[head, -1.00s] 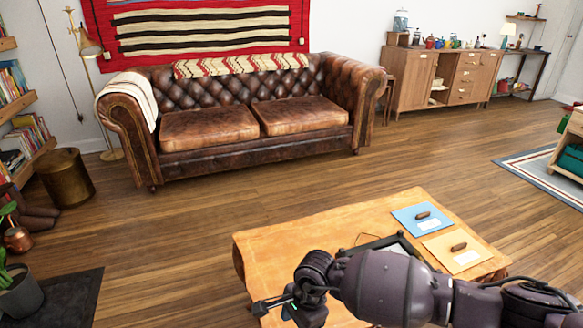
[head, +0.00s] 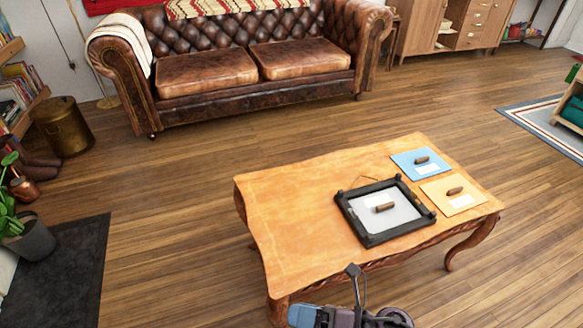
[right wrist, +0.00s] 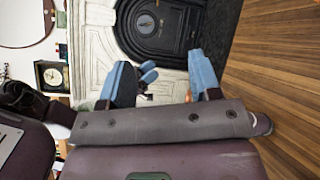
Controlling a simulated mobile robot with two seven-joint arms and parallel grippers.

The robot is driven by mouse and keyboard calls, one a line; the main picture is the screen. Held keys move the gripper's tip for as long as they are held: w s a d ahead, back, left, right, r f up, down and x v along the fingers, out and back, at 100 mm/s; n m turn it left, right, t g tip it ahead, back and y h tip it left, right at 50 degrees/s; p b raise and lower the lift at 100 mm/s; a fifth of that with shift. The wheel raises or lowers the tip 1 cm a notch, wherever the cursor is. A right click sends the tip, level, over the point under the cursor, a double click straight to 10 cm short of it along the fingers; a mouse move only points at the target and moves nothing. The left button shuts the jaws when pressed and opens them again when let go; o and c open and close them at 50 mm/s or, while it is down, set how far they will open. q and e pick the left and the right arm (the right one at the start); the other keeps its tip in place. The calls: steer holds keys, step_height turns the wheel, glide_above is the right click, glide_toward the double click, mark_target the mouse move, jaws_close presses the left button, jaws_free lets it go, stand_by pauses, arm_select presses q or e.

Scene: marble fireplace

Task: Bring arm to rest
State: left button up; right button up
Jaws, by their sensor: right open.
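My right gripper (head: 328,292) is at the bottom edge of the head view, low in front of the wooden coffee table's near edge. In the right wrist view its two blue-padded fingers (right wrist: 161,82) stand wide apart with nothing held between them. Only its end and some of the wrist show in the head view. My left gripper cannot be made out. Two small blue shapes (right wrist: 148,72) show between the fingers in the wrist view, and I cannot tell what they are.
The table (head: 300,215) bears a black frame (head: 352,222) with a pale panel, a blue card (head: 405,160) and a yellow card (head: 462,205). A leather sofa (head: 207,72) stands behind. A white fireplace (right wrist: 92,40) faces the wrist camera.

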steer(key=s+d+f+m+t+h, duration=0.15)
steer(key=d+m+t+h, duration=0.25)
steer(key=d+m, duration=0.45)
steer(key=s+d+f+m+t+h, duration=0.1)
steer(key=s+d+m+t+h, duration=0.25)
steer(key=d+m, duration=0.55)
steer(key=s+d+f+m+g+h, duration=0.1)
steer(key=s+d+m+g+h, duration=0.2)
steer(key=s+d+m+h, duration=0.8)
steer(key=shift+s+a+m+t+y, duration=0.55)
steer(key=shift+a+m+y, duration=1)
steer(key=shift+m, duration=2)
arm_select(q)
step_height(320, 180, up, 10)
steer(key=n+t+p, duration=0.1)
steer(key=p, duration=1.2)
steer(key=shift+a, duration=0.25)
arm_select(e)
step_height(320, 180, up, 9)
steer(key=m+t+h, duration=0.1)
steer(key=shift+w+r, duration=0.2)
